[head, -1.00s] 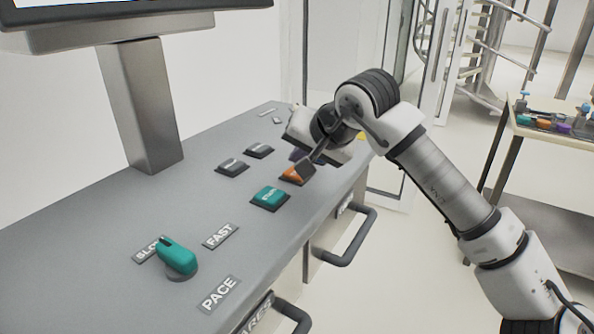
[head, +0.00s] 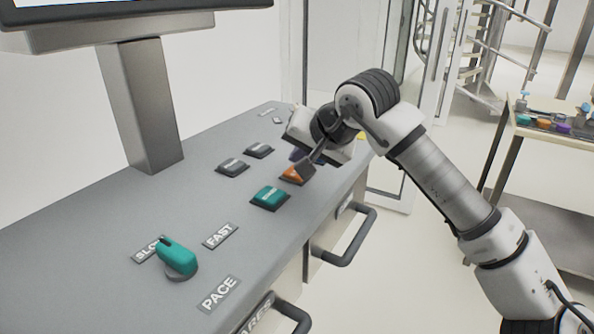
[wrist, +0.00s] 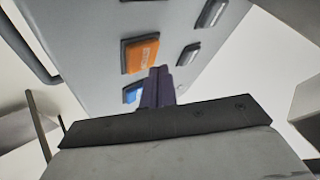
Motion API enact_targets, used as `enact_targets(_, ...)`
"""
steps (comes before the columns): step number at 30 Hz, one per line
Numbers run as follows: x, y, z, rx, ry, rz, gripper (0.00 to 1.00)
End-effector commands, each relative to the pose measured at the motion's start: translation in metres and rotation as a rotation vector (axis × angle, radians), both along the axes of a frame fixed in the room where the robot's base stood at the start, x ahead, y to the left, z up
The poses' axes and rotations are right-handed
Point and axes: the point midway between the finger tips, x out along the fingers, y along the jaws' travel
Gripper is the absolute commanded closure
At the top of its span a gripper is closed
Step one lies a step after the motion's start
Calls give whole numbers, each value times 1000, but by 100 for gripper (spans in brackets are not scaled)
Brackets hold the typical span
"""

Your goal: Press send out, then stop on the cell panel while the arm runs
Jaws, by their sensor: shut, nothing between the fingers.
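The cell panel (head: 110,225) is a sloped grey desk on the left of the head view. On it are a green button (head: 270,197) and an orange button (head: 288,175); their lettering is too small to read. The orange button also shows in the wrist view (wrist: 141,54), with a blue button (wrist: 131,92) beside it, partly hidden by my fingers. My gripper (head: 306,171) is shut and empty, its fingertips over the orange button's right edge in the head view. In the wrist view the fingertips (wrist: 158,72) overlap the button's edge. I cannot tell whether they touch it.
Two dark grey buttons (head: 232,168) (head: 259,150) lie left of the orange one. A green knob (head: 176,258) sits near the SLOW, FAST and PACE labels. A screen post (head: 142,105) rises behind. Handles (head: 352,240) stick out in front. A table (head: 558,135) stands right.

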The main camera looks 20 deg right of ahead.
Motion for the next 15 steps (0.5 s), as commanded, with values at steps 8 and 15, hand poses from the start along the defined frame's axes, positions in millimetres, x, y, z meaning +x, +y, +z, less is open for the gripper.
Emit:
enact_targets(8,0,0,-9,0,-1,-1,100)
enact_targets(15,0,0,-8,0,0,0,100)
